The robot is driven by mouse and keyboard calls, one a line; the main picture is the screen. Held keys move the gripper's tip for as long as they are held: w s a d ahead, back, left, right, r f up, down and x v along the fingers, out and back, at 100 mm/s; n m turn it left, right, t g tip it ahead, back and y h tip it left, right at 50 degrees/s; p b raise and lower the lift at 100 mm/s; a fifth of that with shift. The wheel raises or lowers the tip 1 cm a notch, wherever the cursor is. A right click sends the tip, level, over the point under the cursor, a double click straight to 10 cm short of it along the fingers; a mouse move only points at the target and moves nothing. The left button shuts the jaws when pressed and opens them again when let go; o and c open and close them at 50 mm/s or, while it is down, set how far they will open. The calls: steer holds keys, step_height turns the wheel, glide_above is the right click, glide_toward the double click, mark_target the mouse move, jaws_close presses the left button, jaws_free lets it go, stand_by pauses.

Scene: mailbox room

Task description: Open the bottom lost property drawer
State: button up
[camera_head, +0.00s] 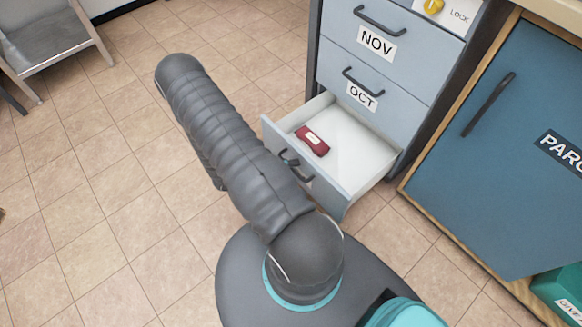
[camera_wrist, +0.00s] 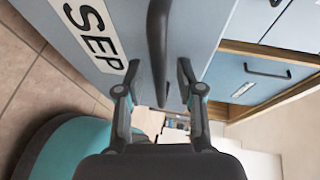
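The bottom drawer (camera_head: 325,193) stands pulled out, its white inside showing in the head view. In the wrist view its light blue front (camera_wrist: 215,15) carries a SEP label (camera_wrist: 95,32). Its dark bar handle (camera_wrist: 157,45) runs between the two fingers of my gripper (camera_wrist: 157,75). The fingers are apart, one on each side of the handle, with a gap showing on both sides. In the head view my arm hides part of the drawer front, and only a little of the gripper shows at the handle.
A small dark red item (camera_head: 313,141) lies inside the drawer. Shut drawers labelled OCT (camera_head: 362,95) and NOV (camera_head: 377,42) are above. A blue parcel cupboard (camera_head: 510,150) stands to the right and a grey bench (camera_head: 50,40) at the far left. The tiled floor between is clear.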

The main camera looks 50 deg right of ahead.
steer(key=v, duration=1.2)
stand_by(0.5)
